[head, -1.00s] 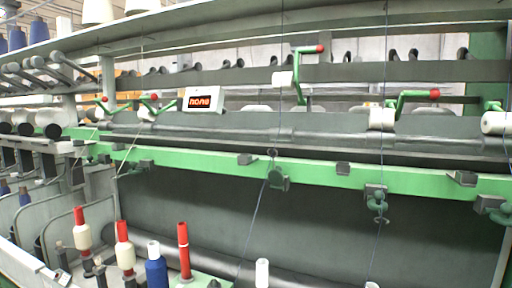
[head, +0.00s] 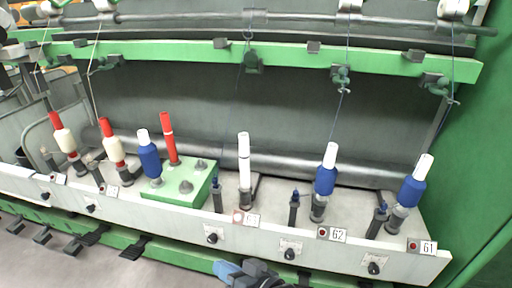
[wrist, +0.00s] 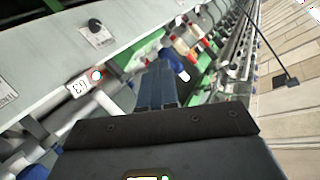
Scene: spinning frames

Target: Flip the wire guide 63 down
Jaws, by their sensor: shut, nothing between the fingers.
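Wire guide 63 (head: 252,62) is the dark green piece on the green rail, above the station labelled 63 (head: 250,218). Its small wire loop (head: 248,36) stands up above the rail. Wire guides 62 (head: 341,77) and 61 (head: 437,86), to its right, have their hooks hanging down. My gripper (head: 228,268) is at the bottom edge of the head view, far below the guide and in front of the white panel. In the wrist view its blue fingers (wrist: 158,85) are together and empty, close to the 63 label (wrist: 78,87). Guide 63 is not clear in the wrist view.
The green rail (head: 290,58) runs across the machine. White, blue and red bobbins stand below it, including a white one (head: 244,160) at station 63. The white front panel (head: 330,255) carries black knobs. A green end wall (head: 480,150) closes the right side.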

